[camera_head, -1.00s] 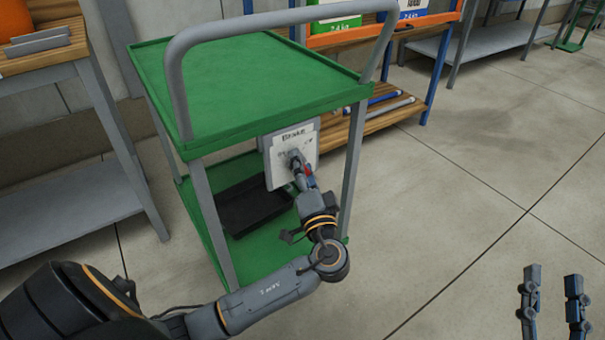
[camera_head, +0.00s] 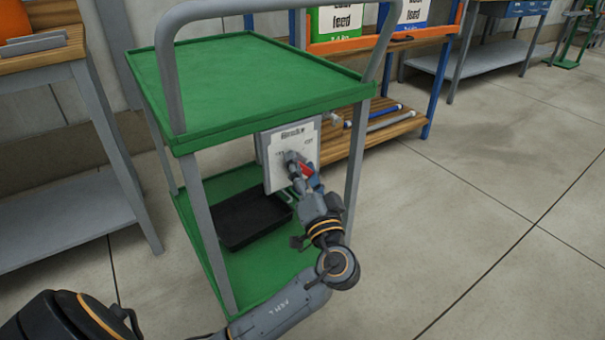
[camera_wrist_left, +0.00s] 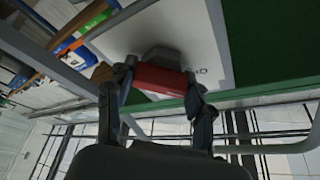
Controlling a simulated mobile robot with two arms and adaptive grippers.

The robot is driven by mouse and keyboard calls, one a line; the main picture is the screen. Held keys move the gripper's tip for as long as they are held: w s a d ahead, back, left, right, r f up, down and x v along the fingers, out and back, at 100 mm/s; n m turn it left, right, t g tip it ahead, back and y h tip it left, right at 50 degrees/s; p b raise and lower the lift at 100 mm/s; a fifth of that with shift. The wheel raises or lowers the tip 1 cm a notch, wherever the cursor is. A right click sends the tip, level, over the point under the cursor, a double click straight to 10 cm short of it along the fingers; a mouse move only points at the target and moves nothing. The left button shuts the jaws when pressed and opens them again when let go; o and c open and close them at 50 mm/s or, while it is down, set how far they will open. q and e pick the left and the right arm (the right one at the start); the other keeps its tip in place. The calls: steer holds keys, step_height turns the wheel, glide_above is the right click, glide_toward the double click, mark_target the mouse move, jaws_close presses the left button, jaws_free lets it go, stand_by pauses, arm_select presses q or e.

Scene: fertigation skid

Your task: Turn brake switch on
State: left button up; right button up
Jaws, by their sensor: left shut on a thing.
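The brake switch panel (camera_head: 277,153) is a pale grey box with a printed plate, hung under the top shelf of the green cart. Its switch has a red handle (camera_head: 308,170), partly hidden by my gripper. The left wrist view shows the red handle (camera_wrist_left: 160,79) on a grey base against the white plate (camera_wrist_left: 190,40). My left gripper (camera_head: 300,167) is at the panel's front. In the left wrist view the left gripper's fingers (camera_wrist_left: 158,88) stand on both sides of the red handle, shut on it. My right gripper is not in view.
The green cart (camera_head: 250,75) has a grey push handle and legs. A black tray (camera_head: 240,222) lies on its lower shelf. A wooden bench (camera_head: 50,40) stands at left and a rack with feed bags (camera_head: 335,22) behind. The floor at right is clear.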

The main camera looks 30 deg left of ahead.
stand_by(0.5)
arm_select(q)
steer(key=o, duration=1.2)
steer(key=v, duration=1.2)
steer(key=shift+w, duration=0.1)
